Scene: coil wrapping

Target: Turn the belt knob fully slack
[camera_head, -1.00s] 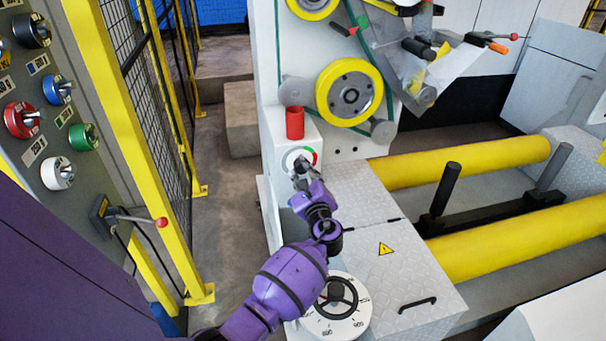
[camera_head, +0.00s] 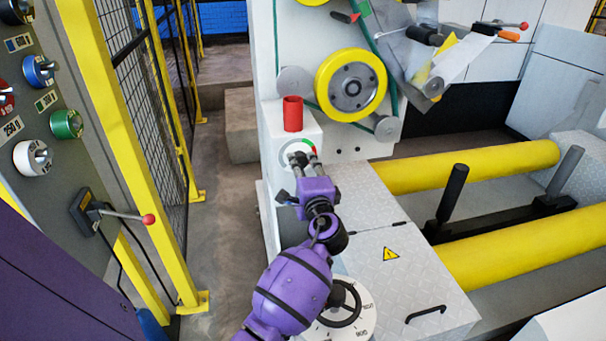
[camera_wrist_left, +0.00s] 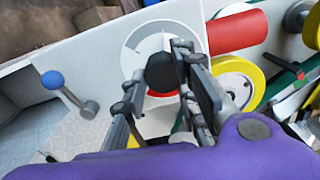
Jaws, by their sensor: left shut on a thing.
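The belt knob (camera_wrist_left: 161,73) is black and round, on a white dial (camera_wrist_left: 137,36) with a grey scale ring and a coloured arc. In the head view the dial (camera_head: 289,148) is on the white machine front, below a red cylinder (camera_head: 293,114), and the arc's green and red show at its upper right. My left gripper (camera_head: 302,160) is at the dial. In the wrist view its two fingers (camera_wrist_left: 159,78) lie on either side of the knob, shut on it. The fingers partly cover the knob and the dial, and any pointer mark is hard to read. My right gripper is not in view.
A yellow-rimmed wheel (camera_head: 351,86) and green belt are above right of the dial. A black handwheel (camera_head: 343,304) is below, partly behind my arm. A yellow fence post (camera_head: 138,150) and a control panel (camera_head: 50,180) with coloured knobs stand left.

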